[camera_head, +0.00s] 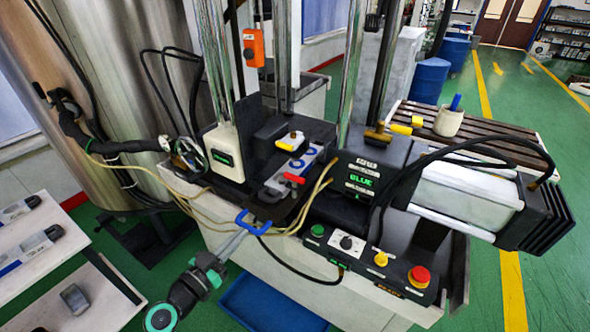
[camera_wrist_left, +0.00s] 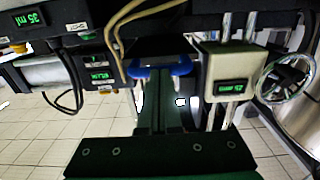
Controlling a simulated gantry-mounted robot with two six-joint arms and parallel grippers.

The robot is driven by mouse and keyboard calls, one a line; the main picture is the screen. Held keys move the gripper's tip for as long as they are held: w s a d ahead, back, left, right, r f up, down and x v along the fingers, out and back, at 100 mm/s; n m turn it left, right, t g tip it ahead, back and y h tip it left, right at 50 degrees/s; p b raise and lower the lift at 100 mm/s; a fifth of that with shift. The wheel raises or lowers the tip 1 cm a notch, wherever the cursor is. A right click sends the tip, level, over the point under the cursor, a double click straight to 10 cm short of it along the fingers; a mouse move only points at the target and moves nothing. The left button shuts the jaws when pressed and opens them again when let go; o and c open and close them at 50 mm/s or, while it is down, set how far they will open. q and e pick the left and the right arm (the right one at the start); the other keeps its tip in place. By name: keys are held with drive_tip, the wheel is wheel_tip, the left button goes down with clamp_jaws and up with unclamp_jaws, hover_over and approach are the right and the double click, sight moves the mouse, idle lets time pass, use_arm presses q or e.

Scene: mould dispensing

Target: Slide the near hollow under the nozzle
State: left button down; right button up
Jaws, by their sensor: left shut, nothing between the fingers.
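The pale mould (camera_head: 279,182), with several blue-ringed hollows, lies on the dark slideway of the dispensing machine. A yellow nozzle piece (camera_head: 286,146) sits by its far part; which hollow is exactly under it I cannot tell. A red part (camera_head: 293,178) covers some of the mould's near end. A blue U-shaped handle (camera_head: 253,222) stands at the slideway's near end, and also shows in the left wrist view (camera_wrist_left: 160,70). My left gripper (camera_head: 243,230) is shut and empty, its tips at the handle; whether they touch it I cannot tell. My right gripper is out of view.
A control panel (camera_head: 360,262) with a green button, dial, yellow knob and red stop lies right of the handle. A display box (camera_head: 366,183) reads BLUE. Loose tan hoses (camera_head: 190,205) hang left of the handle. A blue bin (camera_head: 268,303) is on the floor below.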

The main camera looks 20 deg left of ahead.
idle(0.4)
use_arm(q)
drive_tip(key=w+b, duration=0.3)
drive_tip(key=w, duration=0.3)
drive_tip(key=shift+d, duration=0.35)
drive_tip(key=shift+w+d+b, duration=0.1)
drive_tip(key=shift+w+b, duration=0.75)
idle(0.8)
drive_tip(key=p, duration=0.2)
approach(258, 216)
drive_tip(key=shift+w+d, duration=0.15)
drive_tip(key=shift+w, duration=1.1)
